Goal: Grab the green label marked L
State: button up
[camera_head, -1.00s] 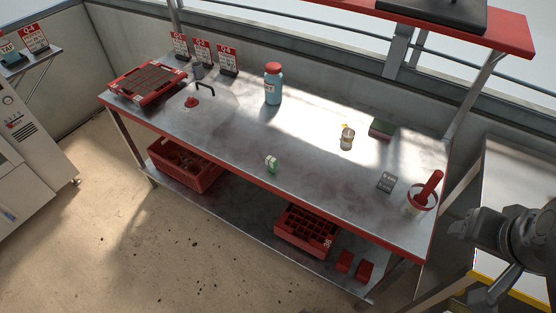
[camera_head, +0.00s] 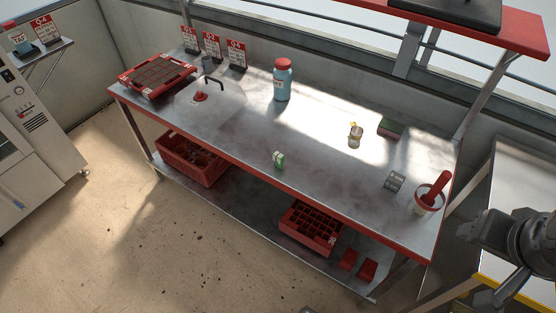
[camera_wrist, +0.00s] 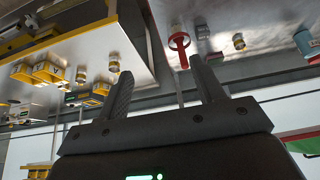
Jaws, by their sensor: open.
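A small green and white label (camera_head: 279,160) stands near the front edge of the metal workbench (camera_head: 225,132) in the head view. Its letter is too small to read. My gripper (camera_wrist: 160,82) shows in the wrist view with its two dark fingers apart and nothing between them. In the head view my arm is at the far right, well away from the label, and the fingers are not visible there. I cannot make out the green label in the wrist view.
Crates (camera_head: 310,228) sit on the lower shelf.

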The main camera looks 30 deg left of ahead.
jog(key=w+a+r+g+y, duration=0.1)
jog(key=w+a+r+g, duration=0.1)
jog(key=w+a, duration=0.7)
jog(key=m+g+h, duration=0.1)
jog(key=g, duration=0.3)
send_over(278, 155)
notch_tip(278, 155, down, 24)
jog(key=shift+r, duration=0.2)
jog(key=shift+s+a+f, duration=0.15)
jog(key=shift+f, duration=0.55)
jog(key=f, duration=0.9)
jog(key=shift+w+f, duration=0.2)
jog(key=shift+f, duration=0.15)
jog(key=c, duration=1.1)
